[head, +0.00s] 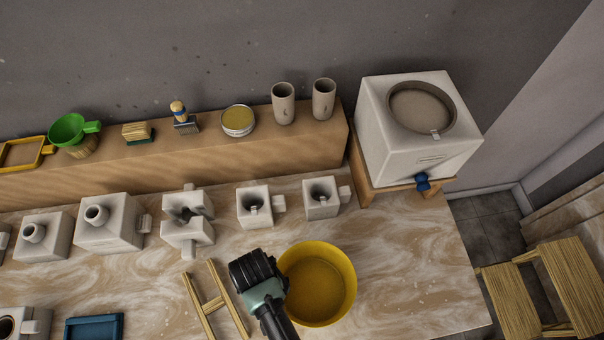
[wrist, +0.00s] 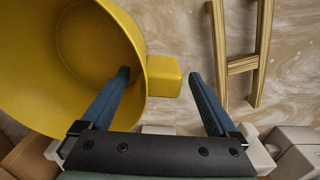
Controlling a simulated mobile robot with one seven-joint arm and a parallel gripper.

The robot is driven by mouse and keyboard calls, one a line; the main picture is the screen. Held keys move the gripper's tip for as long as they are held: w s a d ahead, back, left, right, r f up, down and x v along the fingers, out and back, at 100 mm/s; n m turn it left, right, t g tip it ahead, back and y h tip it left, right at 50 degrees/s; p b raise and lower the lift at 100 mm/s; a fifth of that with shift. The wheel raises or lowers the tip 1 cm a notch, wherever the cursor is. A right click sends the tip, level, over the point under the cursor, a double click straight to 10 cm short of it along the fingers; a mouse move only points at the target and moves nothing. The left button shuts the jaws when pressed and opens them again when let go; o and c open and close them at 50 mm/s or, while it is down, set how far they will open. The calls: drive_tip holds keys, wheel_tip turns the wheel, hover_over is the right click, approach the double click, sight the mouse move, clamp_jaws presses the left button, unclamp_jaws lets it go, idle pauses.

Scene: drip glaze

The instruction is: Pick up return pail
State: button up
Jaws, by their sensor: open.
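The return pail is most likely the yellow round pail (head: 319,287), which stands open end up on the table right of my gripper in the head view. In the wrist view the pail (wrist: 40,105) fills the left side, and its short block handle (wrist: 164,77) sticks out to the right. My gripper (wrist: 160,76) is open. Its left finger overlaps the pail's mouth and its right finger is beyond the handle, with the handle between them. I see a gap at the right finger; contact on the left is unclear. In the head view my wrist hides the fingers and handle.
A wooden frame (head: 213,303) lies just left of my gripper. Several pale block moulds (head: 110,228) stand in a row behind. A white glaze tank (head: 412,150) with a blue tap stands back right. The marbled table (head: 415,270) is clear right of the pail.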

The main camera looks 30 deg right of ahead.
drive_tip(key=shift+f, duration=0.65)
drive_tip(key=shift+c, duration=0.3)
clamp_jaws()
